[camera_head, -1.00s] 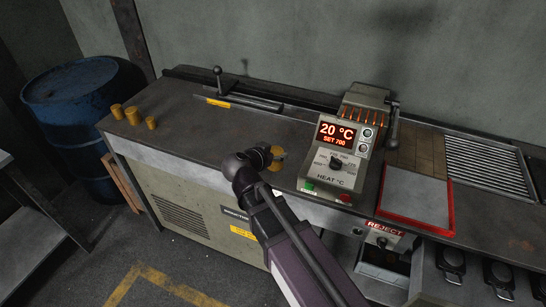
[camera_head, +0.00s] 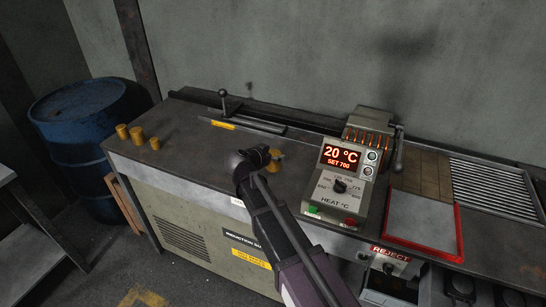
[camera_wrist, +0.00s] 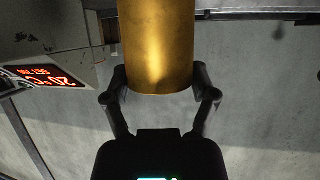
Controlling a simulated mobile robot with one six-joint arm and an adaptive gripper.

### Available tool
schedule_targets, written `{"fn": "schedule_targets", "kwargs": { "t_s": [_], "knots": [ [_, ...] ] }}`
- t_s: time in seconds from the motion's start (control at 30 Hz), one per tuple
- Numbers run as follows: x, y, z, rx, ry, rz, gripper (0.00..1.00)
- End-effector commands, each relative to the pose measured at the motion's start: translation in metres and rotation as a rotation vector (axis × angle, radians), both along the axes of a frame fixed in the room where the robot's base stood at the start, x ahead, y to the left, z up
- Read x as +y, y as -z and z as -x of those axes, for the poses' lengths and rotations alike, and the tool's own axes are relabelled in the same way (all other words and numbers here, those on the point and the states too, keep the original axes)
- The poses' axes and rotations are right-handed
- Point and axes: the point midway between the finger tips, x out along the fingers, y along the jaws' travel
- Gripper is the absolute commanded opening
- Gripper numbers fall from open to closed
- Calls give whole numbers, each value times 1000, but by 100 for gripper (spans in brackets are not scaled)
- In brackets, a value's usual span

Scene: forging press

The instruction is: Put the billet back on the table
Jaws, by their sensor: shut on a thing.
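My gripper (camera_head: 262,160) is over the bench top, left of the heater panel. It is shut on a brass-coloured billet (camera_head: 274,167), which is mostly hidden by the gripper in the head view. In the wrist view the billet (camera_wrist: 157,45) fills the top middle, with my gripper's fingers (camera_wrist: 160,88) on either side of its near end. The table (camera_head: 190,150) is a dark grey bench top. I cannot tell the exact gap between the billet and the table.
Three billets, including one at the corner (camera_head: 137,135), stand at the table's left end. A lever and rail (camera_head: 240,121) run along the back. The heater panel (camera_head: 341,165) reads 20 °C, SET 700. A red-edged plate (camera_head: 423,220) lies to its right. The bench middle-left is clear.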

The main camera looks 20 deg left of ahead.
Motion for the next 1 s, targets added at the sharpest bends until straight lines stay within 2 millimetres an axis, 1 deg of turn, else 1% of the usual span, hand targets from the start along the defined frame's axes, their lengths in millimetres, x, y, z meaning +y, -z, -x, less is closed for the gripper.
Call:
{"fn": "schedule_targets", "kwargs": {
  "t_s": [0.27, 0.47, 0.5, 0.8, 1.0],
  "knots": [
    [1, -1, -2, -3, -2, 2, 14],
    [9, 1, -15, -2, -1, 3, 14],
    [7, 6, -12, -3, -2, 2, 14],
    [7, 29, -11, -3, -2, 2, 14],
    [7, 35, -11, -3, -2, 2, 14]
  ]
}}
